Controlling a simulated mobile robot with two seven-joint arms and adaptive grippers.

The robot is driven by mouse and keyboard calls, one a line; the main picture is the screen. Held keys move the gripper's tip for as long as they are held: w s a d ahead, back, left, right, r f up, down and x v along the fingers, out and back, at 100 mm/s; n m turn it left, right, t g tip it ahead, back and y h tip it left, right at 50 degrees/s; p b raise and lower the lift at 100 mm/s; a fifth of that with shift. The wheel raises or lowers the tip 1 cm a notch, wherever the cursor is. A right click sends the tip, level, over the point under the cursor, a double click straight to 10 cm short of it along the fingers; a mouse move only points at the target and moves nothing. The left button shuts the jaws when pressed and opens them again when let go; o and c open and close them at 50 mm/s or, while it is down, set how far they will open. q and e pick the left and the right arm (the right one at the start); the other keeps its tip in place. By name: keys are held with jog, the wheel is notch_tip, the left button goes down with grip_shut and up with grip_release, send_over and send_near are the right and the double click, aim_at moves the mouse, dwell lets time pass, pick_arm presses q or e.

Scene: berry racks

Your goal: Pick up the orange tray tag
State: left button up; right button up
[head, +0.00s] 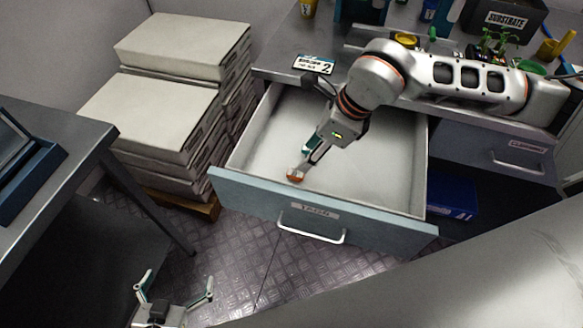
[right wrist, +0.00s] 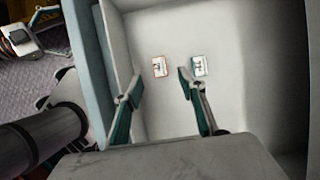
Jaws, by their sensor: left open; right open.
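The orange tray tag (right wrist: 158,66) lies flat on the pale floor of the open drawer, white-faced with an orange edge. It also shows in the head view as a small orange piece (head: 296,175) near the drawer front. A similar tag with a teal edge (right wrist: 199,65) lies just right of it in the right wrist view. My right gripper (right wrist: 159,76) is open and empty above the drawer floor, the orange tag showing between and just beyond its fingertips. It points down into the drawer (head: 385,185) in the head view. My left gripper (head: 177,283) is open and empty, outside the drawer.
The drawer's blue front (head: 245,203) and side walls surround my right gripper. White stacked boxes (head: 150,115) stand left of it. The counter above holds a number sign (head: 313,65), a substrate box (head: 505,18) and seedlings. A dark table (head: 75,150) is at far left.

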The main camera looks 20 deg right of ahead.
aim_at(296, 172)
jog(key=shift+s+d+b+x, duration=0.1)
jog(key=shift+b+x, duration=0.15)
jog(key=shift+x, duration=1.9)
jog(key=shift+s+d+b+x, duration=0.15)
jog(key=shift+b+x, duration=0.1)
jog(key=shift+x, duration=1.85)
jog(key=shift+f, duration=0.1)
jog(key=c, duration=0.9)
